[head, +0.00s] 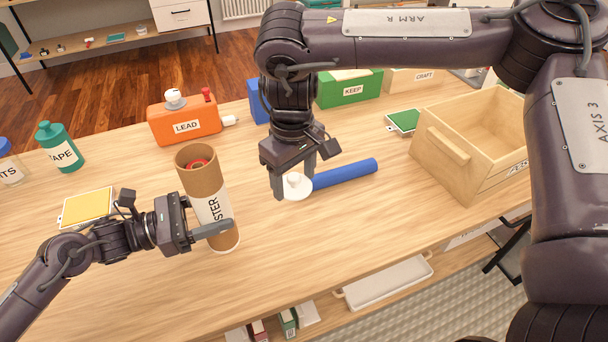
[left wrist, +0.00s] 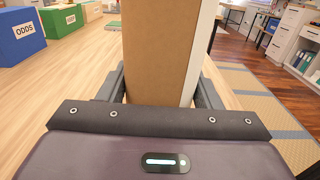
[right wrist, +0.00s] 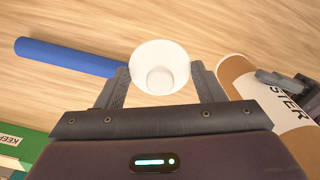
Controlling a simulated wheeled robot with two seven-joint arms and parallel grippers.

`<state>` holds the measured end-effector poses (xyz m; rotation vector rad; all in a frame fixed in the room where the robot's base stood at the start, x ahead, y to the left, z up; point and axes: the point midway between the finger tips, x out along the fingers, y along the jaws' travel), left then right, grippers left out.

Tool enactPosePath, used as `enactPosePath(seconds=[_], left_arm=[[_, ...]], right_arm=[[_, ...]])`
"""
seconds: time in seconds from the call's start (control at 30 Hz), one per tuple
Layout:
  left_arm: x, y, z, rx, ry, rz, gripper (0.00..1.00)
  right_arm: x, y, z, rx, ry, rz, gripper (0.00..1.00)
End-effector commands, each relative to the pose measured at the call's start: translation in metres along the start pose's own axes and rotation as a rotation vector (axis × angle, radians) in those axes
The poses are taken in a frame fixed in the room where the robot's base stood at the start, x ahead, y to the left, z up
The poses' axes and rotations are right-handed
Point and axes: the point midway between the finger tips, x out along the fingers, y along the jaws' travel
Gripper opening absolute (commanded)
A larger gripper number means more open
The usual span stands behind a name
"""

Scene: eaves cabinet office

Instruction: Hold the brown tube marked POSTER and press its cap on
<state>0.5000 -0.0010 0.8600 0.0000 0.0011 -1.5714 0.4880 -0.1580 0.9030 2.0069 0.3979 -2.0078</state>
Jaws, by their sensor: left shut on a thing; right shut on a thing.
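The brown tube (head: 203,184) with a white label, partly reading "STER", stands upright on the table with its top open. Something red shows inside it. My left gripper (head: 212,230) is shut around its lower part; the tube also fills the middle of the left wrist view (left wrist: 155,50). My right gripper (head: 292,184) is shut on a white round cap (head: 296,187), held to the right of the tube and apart from it. The cap also shows between the fingers in the right wrist view (right wrist: 160,66), with the tube (right wrist: 237,72) at right.
A blue roll (head: 345,173) lies just right of the cap. An orange LEAD box (head: 185,124) stands behind the tube. A wooden crate (head: 455,165) is at right, a yellow pad (head: 87,207) at left. The table front between tube and crate is clear.

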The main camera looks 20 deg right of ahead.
Motion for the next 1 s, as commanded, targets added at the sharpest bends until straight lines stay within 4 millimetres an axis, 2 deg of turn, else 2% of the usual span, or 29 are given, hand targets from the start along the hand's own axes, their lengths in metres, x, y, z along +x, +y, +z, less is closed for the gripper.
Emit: enactPosePath(seconds=[0.03,0.2,0.5,0.8,1.0], left_arm=[[0.0,0.0,0.0,0.0,0.0,0.0,0.24],[0.0,0.0,0.0,0.0,0.001,0.001,0.24],[0.0,0.0,0.0,0.0,0.0,0.0,0.24],[0.0,0.0,0.0,0.0,0.0,0.0,0.24],[0.0,0.0,0.0,0.0,0.0,0.0,0.24]], right_arm=[[-0.017,-0.008,-0.01,-0.117,0.008,0.01,0.41],[-0.065,-0.03,-0.03,-0.517,0.005,0.012,0.41],[-0.142,-0.07,-0.054,-1.182,0.0,0.01,0.41],[-0.187,-0.115,-0.067,-1.821,-0.003,0.006,0.41],[-0.202,-0.134,-0.071,-2.089,-0.002,0.004,0.41]])
